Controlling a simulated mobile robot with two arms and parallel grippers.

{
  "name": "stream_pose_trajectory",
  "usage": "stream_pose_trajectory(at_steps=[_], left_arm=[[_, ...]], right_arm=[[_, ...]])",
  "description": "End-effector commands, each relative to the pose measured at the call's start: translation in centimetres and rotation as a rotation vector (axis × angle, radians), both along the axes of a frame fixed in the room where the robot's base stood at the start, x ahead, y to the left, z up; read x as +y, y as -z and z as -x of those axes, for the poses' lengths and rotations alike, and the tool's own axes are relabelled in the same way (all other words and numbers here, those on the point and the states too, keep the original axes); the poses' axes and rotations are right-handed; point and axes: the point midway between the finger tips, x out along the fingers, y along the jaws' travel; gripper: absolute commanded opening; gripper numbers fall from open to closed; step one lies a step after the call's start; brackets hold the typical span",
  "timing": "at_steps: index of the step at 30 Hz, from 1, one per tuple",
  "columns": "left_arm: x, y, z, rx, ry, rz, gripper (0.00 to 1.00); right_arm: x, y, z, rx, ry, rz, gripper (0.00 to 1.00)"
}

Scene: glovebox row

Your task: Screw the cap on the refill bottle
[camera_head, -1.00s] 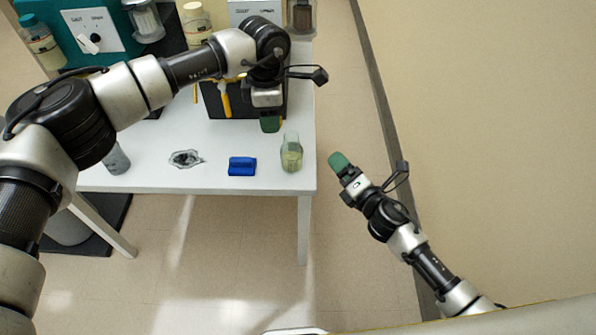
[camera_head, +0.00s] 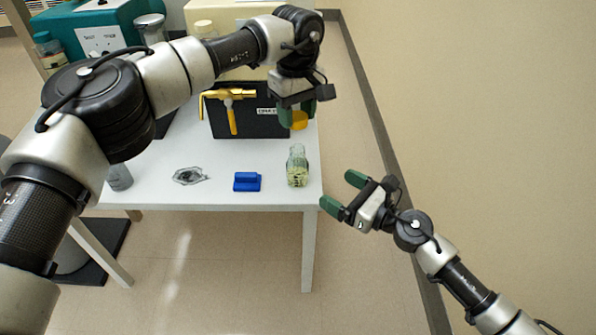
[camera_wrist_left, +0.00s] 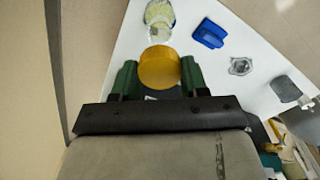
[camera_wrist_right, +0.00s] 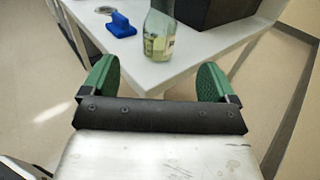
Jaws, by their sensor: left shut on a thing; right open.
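The refill bottle (camera_head: 298,167) is clear glass with pale yellow-green contents. It stands upright and uncapped near the table's front right corner, and shows in the left wrist view (camera_wrist_left: 159,16) and right wrist view (camera_wrist_right: 160,32). The yellow cap (camera_wrist_left: 159,67) is between the green fingers of my left gripper (camera_head: 297,114), which is shut on it. The gripper holds it above the table, behind the bottle in the head view. My right gripper (camera_head: 345,194) is open and empty, off the table's right front corner, with the bottle ahead of its fingers in its wrist view.
A blue block-like holder (camera_head: 247,181) and a grey crumpled patch (camera_head: 189,175) lie left of the bottle. A dark bin (camera_head: 250,122) with a yellow tool (camera_head: 231,105) stands behind. A grey container (camera_head: 119,177) is at the left. The floor right of the table is clear.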

Motion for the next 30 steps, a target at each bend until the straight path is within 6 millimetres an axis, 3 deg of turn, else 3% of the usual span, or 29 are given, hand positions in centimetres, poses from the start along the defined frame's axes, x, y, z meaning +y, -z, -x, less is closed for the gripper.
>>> stream_pose_trajectory(at_steps=[8,21,30], left_arm=[[0.0,0.0,0.0,0.0,-0.001,0.0,0.22],[0.0,0.0,0.0,0.0,-0.001,0.0,0.22],[0.0,0.0,0.0,0.0,-0.002,0.0,0.22]], right_arm=[[1.6,-0.1,-1.4,-0.002,0.001,-0.004,0.89],[7.7,0.0,-6.5,0.003,0.002,-0.005,0.89],[9.2,0.0,-7.7,0.002,0.001,-0.003,0.89]])
